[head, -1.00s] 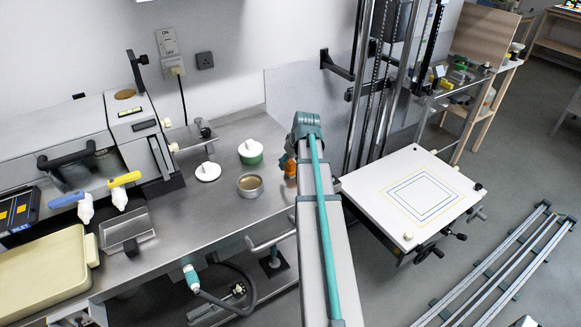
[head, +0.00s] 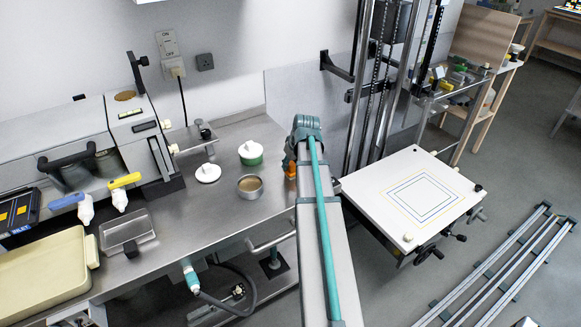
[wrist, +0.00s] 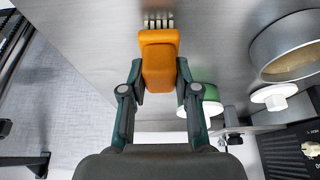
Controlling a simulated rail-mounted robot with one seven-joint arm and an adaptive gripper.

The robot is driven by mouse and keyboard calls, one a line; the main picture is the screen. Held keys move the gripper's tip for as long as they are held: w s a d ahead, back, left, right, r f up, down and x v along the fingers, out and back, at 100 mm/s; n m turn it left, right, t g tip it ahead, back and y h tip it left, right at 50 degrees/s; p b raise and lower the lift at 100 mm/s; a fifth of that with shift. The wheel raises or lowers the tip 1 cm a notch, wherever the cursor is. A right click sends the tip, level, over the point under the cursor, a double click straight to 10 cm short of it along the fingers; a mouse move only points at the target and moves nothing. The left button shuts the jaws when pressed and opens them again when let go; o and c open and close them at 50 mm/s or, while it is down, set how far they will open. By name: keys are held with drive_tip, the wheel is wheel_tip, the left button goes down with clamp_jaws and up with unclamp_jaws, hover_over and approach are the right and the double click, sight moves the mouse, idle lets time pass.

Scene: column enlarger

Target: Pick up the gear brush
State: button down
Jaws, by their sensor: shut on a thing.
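The gear brush (wrist: 159,62) is an orange block with a row of pale bristle tufts at its end. In the wrist view it sits upper centre, bristles toward the top of the picture. My gripper (wrist: 160,78) is shut on it, one dark finger against each side. In the head view a bit of the orange brush (head: 291,170) shows beside my arm over the right end of the steel bench (head: 222,212). My arm hides most of the gripper there. I cannot tell whether the bristles touch the bench.
A round metal tin (head: 250,187), a green pot with a white lid (head: 250,153) and a white knobbed lid (head: 207,172) stand left of my gripper. The enlarger column and its white baseboard (head: 410,195) are to the right.

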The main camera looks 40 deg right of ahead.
drive_tip(key=shift+r, duration=0.1)
drive_tip(key=shift+r, duration=0.8)
drive_tip(key=s+a+r+b, duration=0.1)
drive_tip(key=s+r+b, duration=0.3)
drive_tip(key=s+r, duration=0.7)
drive_tip(key=s, duration=0.3)
drive_tip(key=shift+a, duration=0.4)
drive_tip(key=shift+r, duration=0.1)
drive_tip(key=c, duration=1.5)
unclamp_jaws()
clamp_jaws()
drive_tip(key=shift+c, duration=0.7)
unclamp_jaws()
clamp_jaws()
